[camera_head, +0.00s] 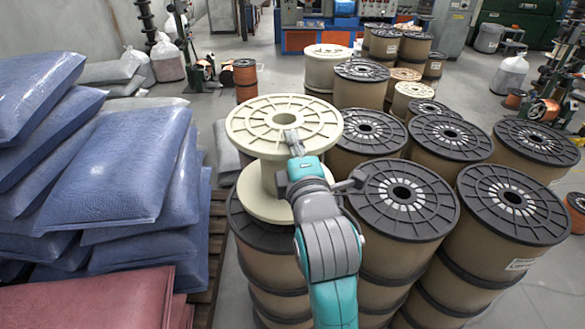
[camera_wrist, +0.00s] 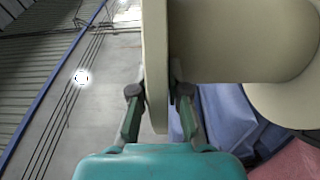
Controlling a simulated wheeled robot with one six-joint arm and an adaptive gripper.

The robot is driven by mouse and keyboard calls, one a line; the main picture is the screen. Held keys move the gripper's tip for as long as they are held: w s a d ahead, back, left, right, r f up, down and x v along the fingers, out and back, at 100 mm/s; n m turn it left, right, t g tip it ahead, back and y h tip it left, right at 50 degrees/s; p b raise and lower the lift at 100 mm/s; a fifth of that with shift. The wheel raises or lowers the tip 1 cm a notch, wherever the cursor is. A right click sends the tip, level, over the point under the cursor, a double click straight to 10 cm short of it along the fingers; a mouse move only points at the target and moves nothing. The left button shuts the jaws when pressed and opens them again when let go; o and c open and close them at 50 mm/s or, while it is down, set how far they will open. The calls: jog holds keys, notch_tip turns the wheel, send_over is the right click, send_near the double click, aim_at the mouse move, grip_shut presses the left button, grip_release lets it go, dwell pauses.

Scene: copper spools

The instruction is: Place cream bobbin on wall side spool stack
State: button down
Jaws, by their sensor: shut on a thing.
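The cream bobbin (camera_head: 262,127) is upright in the head view, with a wide ribbed upper flange, a core and a lower flange (camera_head: 255,196). My gripper (camera_head: 292,143) is shut on its upper flange, with one finger on top. In the wrist view the fingers (camera_wrist: 159,92) grip both faces of the cream flange. The bobbin is over the front left spool stack (camera_head: 270,240), which has a black top flange and tan windings. The lower flange hides most of that top. I cannot tell whether the two touch.
Other black-topped spool stacks (camera_head: 402,197) stand close on the right and behind. Blue sacks (camera_head: 120,175) are piled on the left, with red sacks (camera_head: 90,300) in front. More cream spools (camera_head: 328,52) stand behind. Open floor (camera_head: 235,50) lies at the back.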

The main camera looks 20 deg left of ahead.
jog(key=shift+f, duration=2.45)
jog(key=c, duration=1.2)
grip_release()
jog(key=shift+f, duration=0.1)
jog(key=shift+o, duration=0.2)
jog(key=v, duration=1.2)
